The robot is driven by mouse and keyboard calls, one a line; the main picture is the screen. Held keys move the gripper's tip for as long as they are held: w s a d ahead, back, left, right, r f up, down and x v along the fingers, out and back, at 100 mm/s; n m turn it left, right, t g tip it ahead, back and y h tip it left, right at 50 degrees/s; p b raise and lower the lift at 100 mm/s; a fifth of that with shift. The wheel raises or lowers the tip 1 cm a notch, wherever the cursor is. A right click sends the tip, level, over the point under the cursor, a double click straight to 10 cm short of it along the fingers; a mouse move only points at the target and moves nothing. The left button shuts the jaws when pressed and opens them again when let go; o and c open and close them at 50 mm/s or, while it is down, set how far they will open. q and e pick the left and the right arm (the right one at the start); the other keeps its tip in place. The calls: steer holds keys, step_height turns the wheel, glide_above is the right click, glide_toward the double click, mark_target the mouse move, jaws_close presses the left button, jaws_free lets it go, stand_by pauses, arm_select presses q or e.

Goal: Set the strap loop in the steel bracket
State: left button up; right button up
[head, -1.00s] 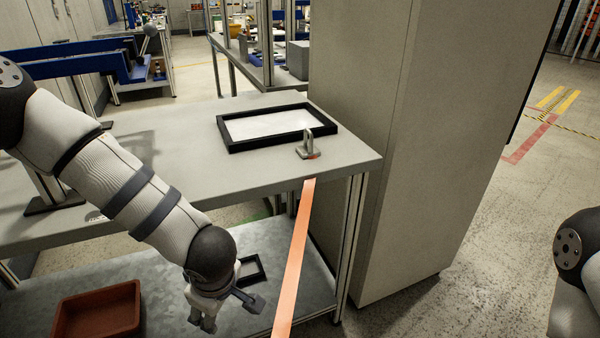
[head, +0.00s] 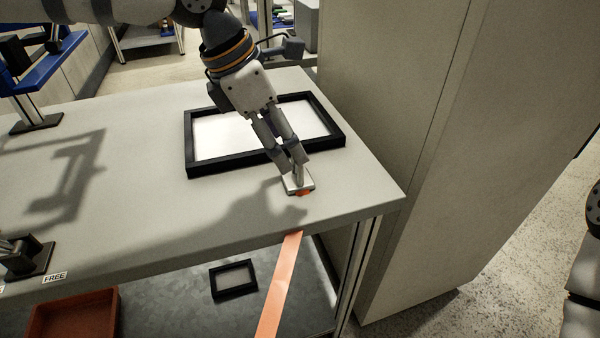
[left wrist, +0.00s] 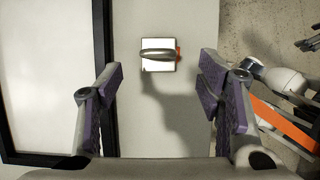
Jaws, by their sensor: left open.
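The steel bracket (head: 298,184), a small plate with an upright part, sits near the bench's front right corner. Something orange-red shows at its edge. In the left wrist view the bracket (left wrist: 158,62) lies ahead between my fingers. My left gripper (head: 292,170) is open and points down at the bracket; its two fingers (left wrist: 160,72) are spread apart and hold nothing. In the head view they overlap the bracket, so contact is unclear there. The orange strap (head: 281,285) runs below the bench's front edge; it also shows in the left wrist view (left wrist: 283,121). I cannot make out its loop.
A black-framed white tray (head: 190,165) lies just behind the bracket. A tall grey cabinet (head: 430,150) stands close to the bench's right end. A red-brown bin (head: 75,315) and a small black frame (head: 233,279) are on the lower shelf. The bench's middle is clear.

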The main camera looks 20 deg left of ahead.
mark_target(297, 168)
arm_select(q)
steer(key=x, duration=0.6)
steer(key=shift+w+d+r, duration=0.1)
steer(key=shift+w+d, duration=0.05)
steer(key=shift+w, duration=0.05)
jaws_close()
steer(key=shift+r, duration=0.1)
